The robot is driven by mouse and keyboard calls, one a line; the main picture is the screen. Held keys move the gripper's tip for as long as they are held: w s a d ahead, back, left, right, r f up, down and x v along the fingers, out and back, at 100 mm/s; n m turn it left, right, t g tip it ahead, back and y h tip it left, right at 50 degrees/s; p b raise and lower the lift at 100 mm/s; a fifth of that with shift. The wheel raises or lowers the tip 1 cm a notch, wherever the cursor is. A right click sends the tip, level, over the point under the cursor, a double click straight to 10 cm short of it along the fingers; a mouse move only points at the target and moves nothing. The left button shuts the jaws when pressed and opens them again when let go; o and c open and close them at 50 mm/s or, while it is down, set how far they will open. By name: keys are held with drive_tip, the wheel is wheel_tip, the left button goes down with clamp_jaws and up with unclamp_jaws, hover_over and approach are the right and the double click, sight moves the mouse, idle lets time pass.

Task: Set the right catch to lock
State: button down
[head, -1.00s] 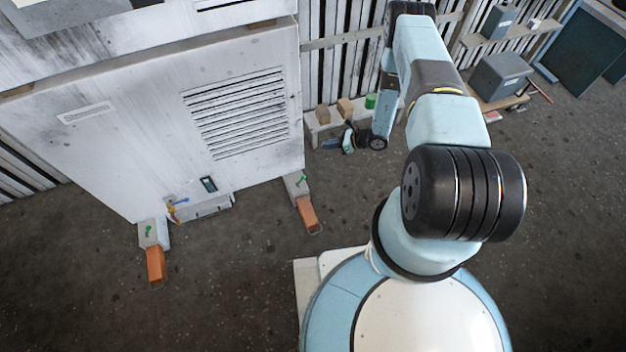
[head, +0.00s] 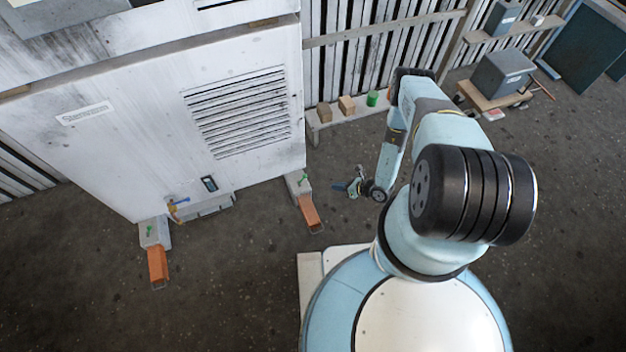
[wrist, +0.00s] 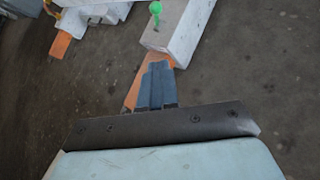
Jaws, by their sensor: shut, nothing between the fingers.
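The right catch is a small green handle (head: 304,182) on a pale grey block (head: 295,187) at the right foot of the white housing. In the wrist view the green handle (wrist: 155,8) stands up from its block (wrist: 178,32) at the top. My gripper (head: 339,187) is to the right of that block in the head view, apart from it. In the wrist view its fingers (wrist: 158,66) are together and empty, and cover part of the orange piece (wrist: 132,92) in front of the block. The handle's lock setting cannot be read.
The left foot has a similar green handle (head: 149,231) and orange piece (head: 157,262). Between the feet is a grey box (head: 205,206) with a blue handle (head: 181,201). A low bench (head: 345,122) with small blocks stands behind my arm. The floor around my gripper is clear.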

drive_tip(key=w+r+x, duration=0.1)
drive_tip(key=r+x, duration=0.1)
drive_tip(key=x, duration=1)
drive_tip(key=shift+w+a, duration=0.4)
drive_tip(key=shift+a, duration=0.25)
